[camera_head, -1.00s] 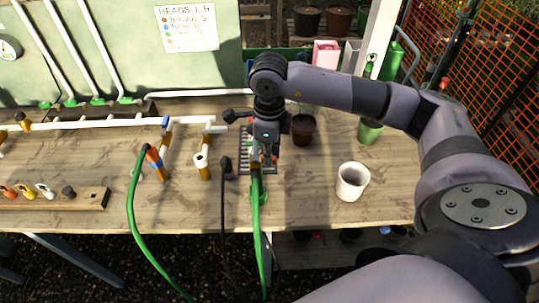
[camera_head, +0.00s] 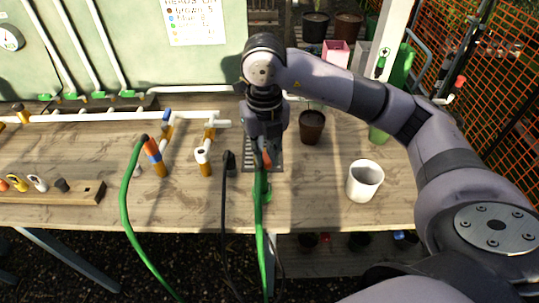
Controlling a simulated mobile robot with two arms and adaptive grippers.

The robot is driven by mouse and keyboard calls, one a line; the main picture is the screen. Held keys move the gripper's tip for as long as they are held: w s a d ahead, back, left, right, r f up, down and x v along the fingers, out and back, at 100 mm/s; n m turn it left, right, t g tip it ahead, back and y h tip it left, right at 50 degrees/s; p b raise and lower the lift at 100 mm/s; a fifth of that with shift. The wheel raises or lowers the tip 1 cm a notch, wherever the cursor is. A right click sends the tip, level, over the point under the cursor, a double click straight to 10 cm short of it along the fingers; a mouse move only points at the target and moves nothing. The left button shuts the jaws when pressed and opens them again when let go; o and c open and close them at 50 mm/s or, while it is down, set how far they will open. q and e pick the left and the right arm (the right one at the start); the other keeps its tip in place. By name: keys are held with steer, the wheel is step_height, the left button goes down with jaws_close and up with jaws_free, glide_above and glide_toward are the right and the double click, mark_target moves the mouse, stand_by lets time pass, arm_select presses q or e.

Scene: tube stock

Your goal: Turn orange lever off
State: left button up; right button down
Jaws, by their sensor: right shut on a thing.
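My right gripper (camera_head: 264,150) reaches down over the front middle of the wooden bench. It is shut, with a small orange lever (camera_head: 267,158) showing at its fingertips. Just below the fingers is the top of an upright green hose (camera_head: 260,215), which runs down past the bench's front edge. The fingers hide most of the lever and its mount, so its exact angle cannot be told. My left gripper is out of view.
A dark hose (camera_head: 225,200) and white pipe stubs (camera_head: 203,156) stand left of the gripper. Another green hose (camera_head: 126,200) with an orange collar is farther left. A white pot (camera_head: 364,181) and brown pot (camera_head: 311,127) stand right.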

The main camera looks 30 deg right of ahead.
steer(key=shift+w+a+m+b, duration=0.15)
steer(key=shift+a+m+b, duration=0.2)
steer(key=shift+m, duration=0.8)
steer(key=shift+w+a+m+b, duration=0.2)
steer(key=shift+a+m, duration=0.15)
steer(key=shift+m, duration=0.8)
steer(key=c, duration=1.6)
jaws_free()
steer(key=shift+o, duration=0.2)
steer(key=shift+r, duration=0.1)
step_height(320, 180, up, 12)
steer(key=shift+s, duration=0.15)
steer(key=shift+a, duration=0.15)
